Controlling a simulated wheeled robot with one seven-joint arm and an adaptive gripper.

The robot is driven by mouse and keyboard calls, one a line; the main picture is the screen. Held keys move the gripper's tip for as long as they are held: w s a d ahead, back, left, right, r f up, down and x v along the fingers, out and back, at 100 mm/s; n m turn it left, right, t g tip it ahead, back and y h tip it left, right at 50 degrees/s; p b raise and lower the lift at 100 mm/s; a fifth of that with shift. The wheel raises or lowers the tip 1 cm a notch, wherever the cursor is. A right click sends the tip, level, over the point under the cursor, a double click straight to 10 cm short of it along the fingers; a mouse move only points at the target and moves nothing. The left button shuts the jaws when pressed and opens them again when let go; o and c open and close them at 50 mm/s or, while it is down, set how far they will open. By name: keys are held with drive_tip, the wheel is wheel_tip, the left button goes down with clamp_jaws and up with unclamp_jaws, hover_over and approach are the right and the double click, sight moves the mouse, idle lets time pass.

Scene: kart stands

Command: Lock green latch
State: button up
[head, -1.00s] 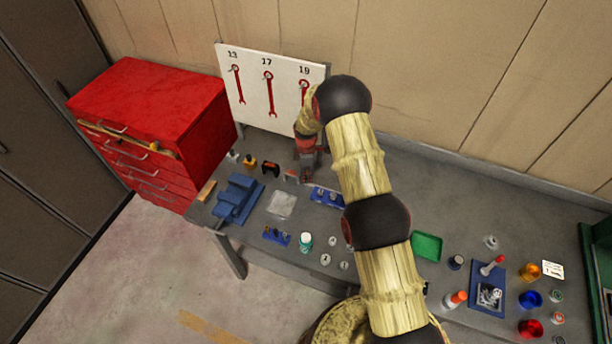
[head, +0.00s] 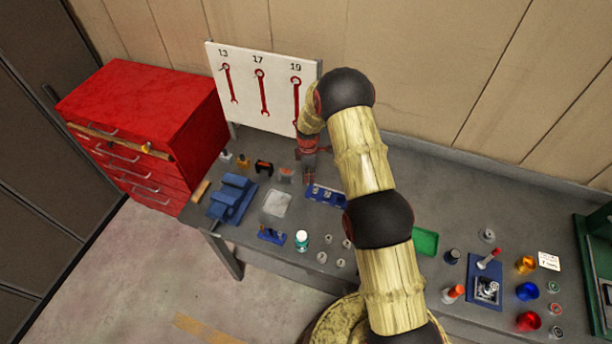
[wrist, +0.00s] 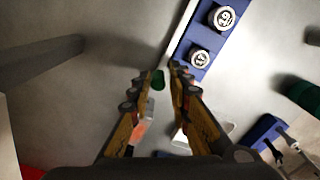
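My gripper (wrist: 164,72) points down over the grey bench, its fingertips close together. A small green piece (wrist: 158,81) shows between or just beyond the tips. It may be the green latch; I cannot tell whether the fingers touch it. In the head view my gripper (head: 308,155) is low in front of the white tool board, and its tips are too small to judge. No green latch can be made out there, and my arm covers part of the bench.
A blue block (wrist: 181,45) with round white-topped pieces lies beside the fingertips. A dark green cylinder (wrist: 302,97) is at the right. The red drawer cabinet (head: 150,105) and white board (head: 247,90) stand behind. A green tray (head: 426,242) and several small parts occupy the right.

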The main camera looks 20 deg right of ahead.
drive_tip(key=o, duration=0.3)
drive_tip(key=shift+w+r, duration=0.1)
drive_tip(key=shift+r, duration=0.2)
wheel_tip(320, 180, up, 11)
drive_tip(key=shift+r, duration=0.2)
idle(0.6)
